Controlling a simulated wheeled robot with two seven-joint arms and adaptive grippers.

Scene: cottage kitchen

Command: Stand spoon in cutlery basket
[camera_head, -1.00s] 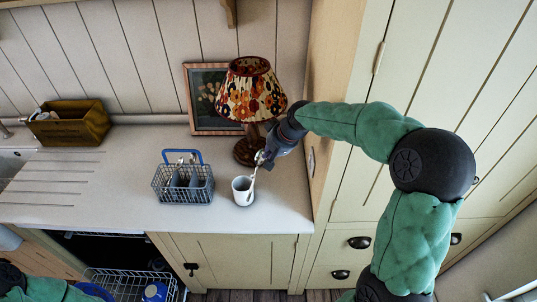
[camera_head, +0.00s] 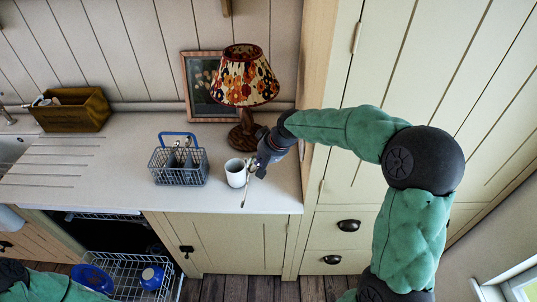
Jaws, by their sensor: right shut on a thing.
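The spoon (camera_head: 245,190) hangs down, slightly tilted, from my right gripper (camera_head: 257,168), which is shut on its upper part. The spoon is just right of the white mug (camera_head: 235,173) on the counter; whether it touches the mug or the counter I cannot tell. The cutlery basket (camera_head: 180,174) is a grey wire basket with a blue handle, left of the mug. It has dark compartments and some cutlery standing at its back.
A lamp (camera_head: 245,85) with a floral shade stands behind my right gripper, before a framed picture (camera_head: 197,75). A wooden box (camera_head: 72,110) is at the back left. The counter (camera_head: 115,165) left of the basket is clear. An open dishwasher rack (camera_head: 125,268) lies below.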

